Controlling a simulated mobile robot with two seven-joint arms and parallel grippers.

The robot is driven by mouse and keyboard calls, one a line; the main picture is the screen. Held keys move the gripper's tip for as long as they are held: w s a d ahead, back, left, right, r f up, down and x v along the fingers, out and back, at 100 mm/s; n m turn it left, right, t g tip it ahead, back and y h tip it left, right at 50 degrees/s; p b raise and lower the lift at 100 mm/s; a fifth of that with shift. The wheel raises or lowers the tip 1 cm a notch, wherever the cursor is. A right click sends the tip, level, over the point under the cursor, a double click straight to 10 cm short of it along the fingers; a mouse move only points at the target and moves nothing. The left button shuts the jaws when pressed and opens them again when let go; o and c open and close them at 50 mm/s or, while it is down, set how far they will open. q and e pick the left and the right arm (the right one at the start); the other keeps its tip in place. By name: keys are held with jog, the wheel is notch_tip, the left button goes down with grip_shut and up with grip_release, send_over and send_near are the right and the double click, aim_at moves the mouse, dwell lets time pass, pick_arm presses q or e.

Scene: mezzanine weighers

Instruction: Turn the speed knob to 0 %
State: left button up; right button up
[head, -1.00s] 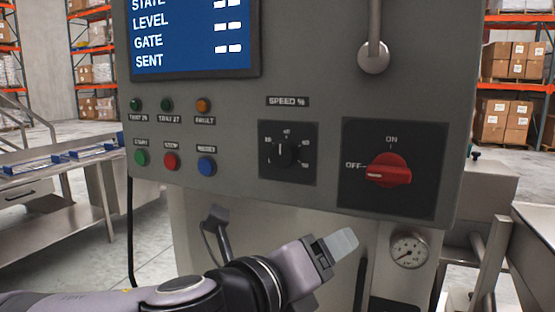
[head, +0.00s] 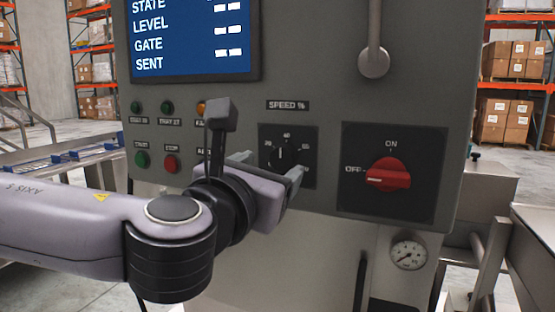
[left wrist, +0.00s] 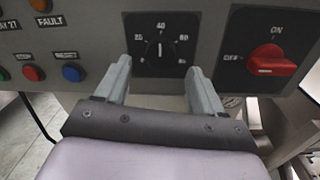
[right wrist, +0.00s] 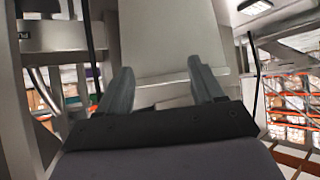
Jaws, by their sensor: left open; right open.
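The speed knob (head: 281,153) is a small black knob on a dark square plate marked with numbers, under the "SPEED %" label (head: 288,105). In the left wrist view the knob (left wrist: 160,50) has its white pointer upright, toward 40. My left gripper (head: 268,166) is in front of the panel, just below the knob in the head view, and covers the plate's lower part. Its two fingers (left wrist: 159,80) are apart, below and either side of the knob, touching nothing that I can see. My right gripper (right wrist: 160,80) is open and empty, away from the panel.
Right of the speed plate is a red rotary switch (head: 388,174) pointing to OFF. Left are push buttons, green (head: 141,159) and red (head: 171,163); a blue one (left wrist: 73,73) shows in the left wrist view. A gauge (head: 408,254) sits below the panel.

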aim_at(280, 162)
pick_arm(q)
jog(key=shift+p+x, duration=0.35)
jog(key=shift+x, duration=1.6)
jog(key=c, duration=1.1)
